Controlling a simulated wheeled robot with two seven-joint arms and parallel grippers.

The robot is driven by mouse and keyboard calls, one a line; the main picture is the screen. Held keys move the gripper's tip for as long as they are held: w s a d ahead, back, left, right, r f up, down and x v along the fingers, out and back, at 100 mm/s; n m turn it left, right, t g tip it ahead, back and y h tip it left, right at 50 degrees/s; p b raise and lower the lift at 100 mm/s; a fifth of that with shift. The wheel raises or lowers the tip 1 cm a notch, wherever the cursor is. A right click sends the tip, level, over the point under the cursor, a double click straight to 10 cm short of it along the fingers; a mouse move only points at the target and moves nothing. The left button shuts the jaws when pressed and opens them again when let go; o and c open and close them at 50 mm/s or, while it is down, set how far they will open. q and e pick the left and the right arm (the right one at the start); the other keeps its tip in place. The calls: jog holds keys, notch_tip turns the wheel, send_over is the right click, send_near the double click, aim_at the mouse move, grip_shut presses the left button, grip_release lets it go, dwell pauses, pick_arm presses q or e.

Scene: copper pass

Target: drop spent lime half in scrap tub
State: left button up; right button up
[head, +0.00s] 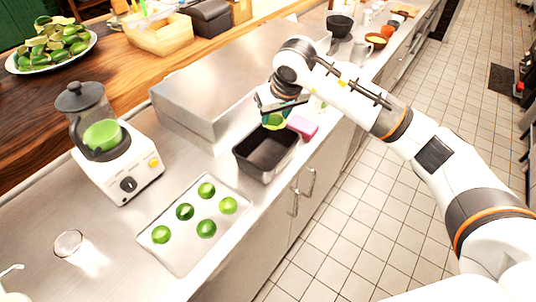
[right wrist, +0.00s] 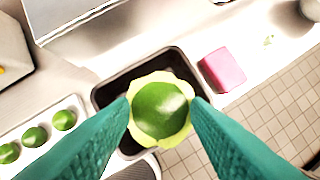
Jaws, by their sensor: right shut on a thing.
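My right gripper (head: 275,113) is shut on a lime half (head: 274,121), which hangs above the far end of the dark scrap tub (head: 245,163). In the right wrist view the lime half (right wrist: 160,110) sits between the two teal fingers, with a pale rim around its green skin. The tub (right wrist: 104,95) lies below it in that view, and its inside is largely hidden by the lime and fingers. In the head view the visible part of the tub looks empty. My left gripper is not in view.
A pink sponge (head: 302,126) lies just beyond the tub. A tray (head: 180,262) with several green limes stands nearer, beside a juicer (head: 118,160) holding green juice. A glass (head: 68,243) stands at the left. A raised steel box (head: 190,118) is behind the tub.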

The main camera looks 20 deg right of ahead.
jog(key=shift+w+f+b, duration=0.1)
jog(key=shift+f+b, duration=0.4)
jog(key=shift+f, duration=1.15)
jog(key=o, duration=0.7)
jog(key=shift+o, duration=0.2)
jog(key=b+v, duration=0.2)
jog(key=v, duration=1)
